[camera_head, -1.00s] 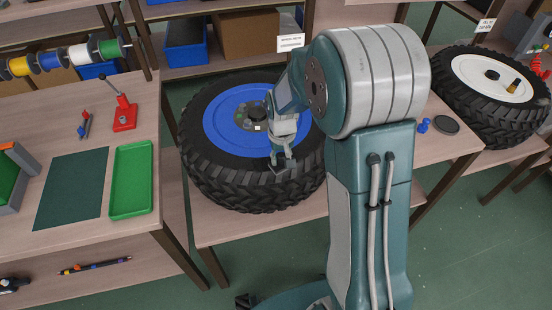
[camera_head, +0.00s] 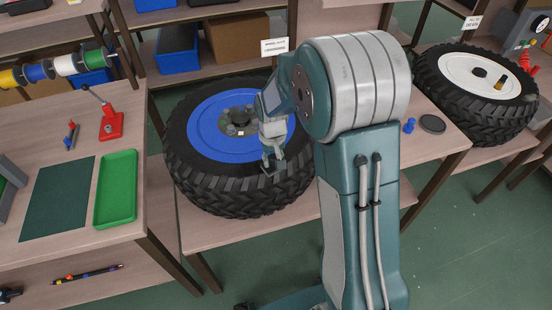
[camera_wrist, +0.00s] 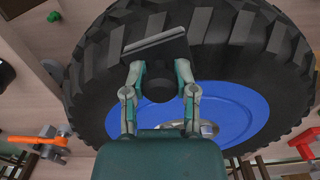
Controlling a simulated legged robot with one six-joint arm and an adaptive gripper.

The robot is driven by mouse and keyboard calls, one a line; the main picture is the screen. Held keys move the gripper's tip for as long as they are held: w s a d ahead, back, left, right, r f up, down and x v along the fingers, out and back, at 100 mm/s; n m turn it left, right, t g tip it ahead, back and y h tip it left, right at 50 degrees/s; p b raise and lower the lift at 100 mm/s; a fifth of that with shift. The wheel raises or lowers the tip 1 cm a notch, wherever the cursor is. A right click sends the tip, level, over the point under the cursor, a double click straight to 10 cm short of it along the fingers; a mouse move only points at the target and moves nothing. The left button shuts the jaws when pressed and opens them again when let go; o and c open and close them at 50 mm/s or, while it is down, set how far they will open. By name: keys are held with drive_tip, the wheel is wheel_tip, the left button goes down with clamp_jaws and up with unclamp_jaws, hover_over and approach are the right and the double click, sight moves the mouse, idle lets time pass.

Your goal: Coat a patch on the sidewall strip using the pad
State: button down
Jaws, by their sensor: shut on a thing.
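A large black tyre with a blue rim (camera_head: 207,138) lies flat on a wooden table. Its dark sidewall (camera_head: 186,150) runs between the rim and the chunky tread. The tyre also fills much of the wrist view (camera_wrist: 90,100). My gripper (camera_head: 271,163) is over the near right part of the sidewall. In the wrist view, my gripper (camera_wrist: 159,74) is shut on a dark pad (camera_wrist: 158,52) with a grey edge strip, in front of the sidewall and tread. I cannot tell whether the pad touches the rubber. No coated patch can be made out.
Left table holds a green tray (camera_head: 116,188), a dark mat (camera_head: 56,198) and a red lever tool (camera_head: 110,125). A blue knob (camera_head: 409,126) and dark disc (camera_head: 433,124) lie between the tyres.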

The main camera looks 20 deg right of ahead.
drive_tip(key=r, duration=0.1)
drive_tip(key=a, duration=0.1)
drive_tip(key=a+r, duration=0.1)
drive_tip(key=shift+s+r, duration=0.25)
drive_tip(key=shift+r, duration=0.1)
drive_tip(key=shift+d+r, duration=1)
drive_tip(key=shift+r, duration=0.85)
drive_tip(key=shift+a+r, duration=0.15)
drive_tip(key=shift+r, duration=0.7)
drive_tip(key=shift+a, duration=0.15)
